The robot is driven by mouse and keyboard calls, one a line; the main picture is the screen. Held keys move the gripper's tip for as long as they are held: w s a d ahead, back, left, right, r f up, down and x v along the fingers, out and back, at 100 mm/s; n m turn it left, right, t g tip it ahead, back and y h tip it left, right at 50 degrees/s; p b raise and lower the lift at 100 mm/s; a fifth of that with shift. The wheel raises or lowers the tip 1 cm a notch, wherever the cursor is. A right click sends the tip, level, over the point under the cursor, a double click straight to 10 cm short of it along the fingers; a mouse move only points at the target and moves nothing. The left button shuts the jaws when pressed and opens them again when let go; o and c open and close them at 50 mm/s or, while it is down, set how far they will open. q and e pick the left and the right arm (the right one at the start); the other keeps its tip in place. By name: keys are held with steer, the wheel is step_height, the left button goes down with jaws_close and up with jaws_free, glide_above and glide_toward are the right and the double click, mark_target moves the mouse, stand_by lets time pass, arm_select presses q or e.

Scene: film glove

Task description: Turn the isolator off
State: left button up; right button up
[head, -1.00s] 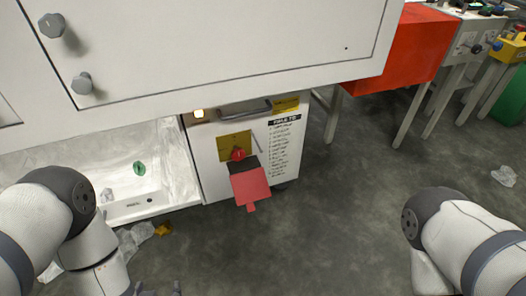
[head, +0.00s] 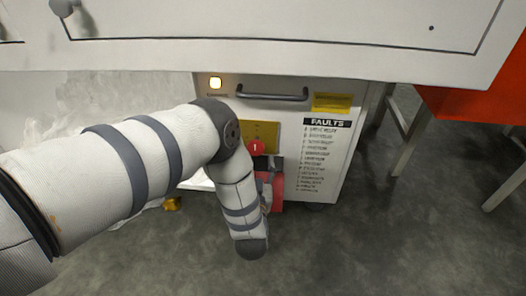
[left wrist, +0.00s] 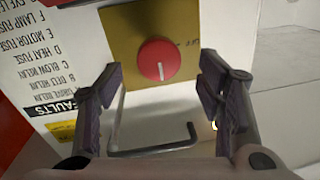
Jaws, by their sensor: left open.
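The isolator is a red round knob (head: 255,147) on a yellow plate (head: 265,130) on the white cabinet's front. In the left wrist view, which is upside down, the knob (left wrist: 156,60) has a white line pointing toward the handle side, and faint OFF lettering sits to its right on the plate. My left gripper (left wrist: 161,68) is open, with one dark finger on each side of the knob and gaps showing; contact is not visible. In the head view my forearm mostly hides this gripper. My right gripper is in neither view.
The cabinet has a handle (head: 272,94), a lit lamp (head: 216,83) and a FAULTS list (head: 325,155). A red block with a black top (head: 278,192) sits just below the knob, partly behind my arm. A white worktop front (head: 300,40) overhangs above.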

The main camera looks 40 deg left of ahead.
mark_target(255, 151)
arm_select(q)
steer(key=b+x, duration=0.1)
steer(key=x, duration=0.4)
steer(key=shift+f, duration=0.2)
steer(key=shift+w+a+r, duration=0.15)
steer(key=shift+w, duration=0.2)
steer(key=c, duration=1.2)
